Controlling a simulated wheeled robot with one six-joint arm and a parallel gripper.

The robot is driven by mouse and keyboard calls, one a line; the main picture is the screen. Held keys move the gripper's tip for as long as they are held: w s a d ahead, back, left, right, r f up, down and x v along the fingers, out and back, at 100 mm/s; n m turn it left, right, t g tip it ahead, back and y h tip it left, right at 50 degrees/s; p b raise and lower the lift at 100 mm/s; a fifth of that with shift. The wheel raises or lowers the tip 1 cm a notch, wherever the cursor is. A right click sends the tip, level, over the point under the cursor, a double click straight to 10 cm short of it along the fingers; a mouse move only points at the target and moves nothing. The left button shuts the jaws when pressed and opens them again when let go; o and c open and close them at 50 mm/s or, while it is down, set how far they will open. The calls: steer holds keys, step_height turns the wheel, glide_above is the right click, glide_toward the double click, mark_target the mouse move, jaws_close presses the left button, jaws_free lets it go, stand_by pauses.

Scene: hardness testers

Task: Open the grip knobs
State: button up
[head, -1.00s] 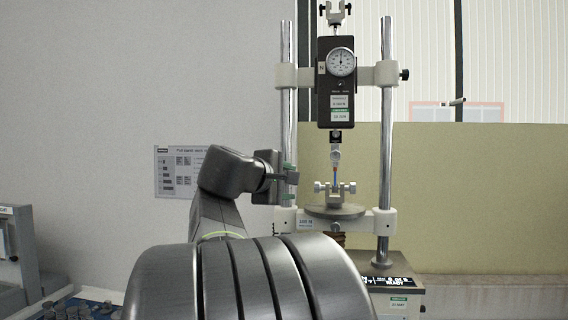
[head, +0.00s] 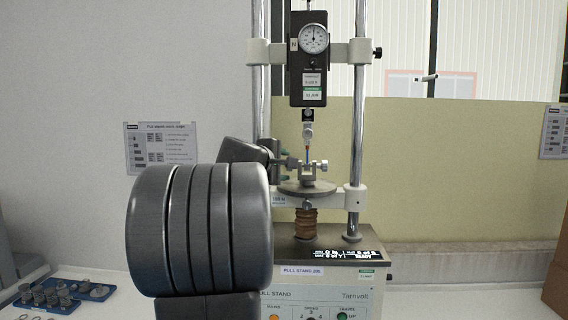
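The pull stand (head: 330,270) stands ahead of me with two steel columns and a force gauge (head: 309,62) hung between them. Below the gauge, a small clamp with grip knobs sits on the round table. The right grip knob (head: 323,165) shows clearly at the clamp's right side. The left grip knob (head: 292,163) is beside my gripper (head: 284,164).
A blue tray (head: 66,303) with several grey parts lies on the bench at lower left. A printed sheet (head: 161,147) hangs on the wall. A yellowish panel (head: 460,190) stands behind the stand. The bench at right is mostly clear, with a brown block (head: 556,285) at the edge.

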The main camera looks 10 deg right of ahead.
steer(key=shift+x, duration=0.75)
steer(key=c, duration=1)
steer(key=shift+f, duration=0.1)
steer(key=b, duration=0.2)
steer(key=shift+f+b, duration=0.25)
steer(key=shift+b, duration=0.15)
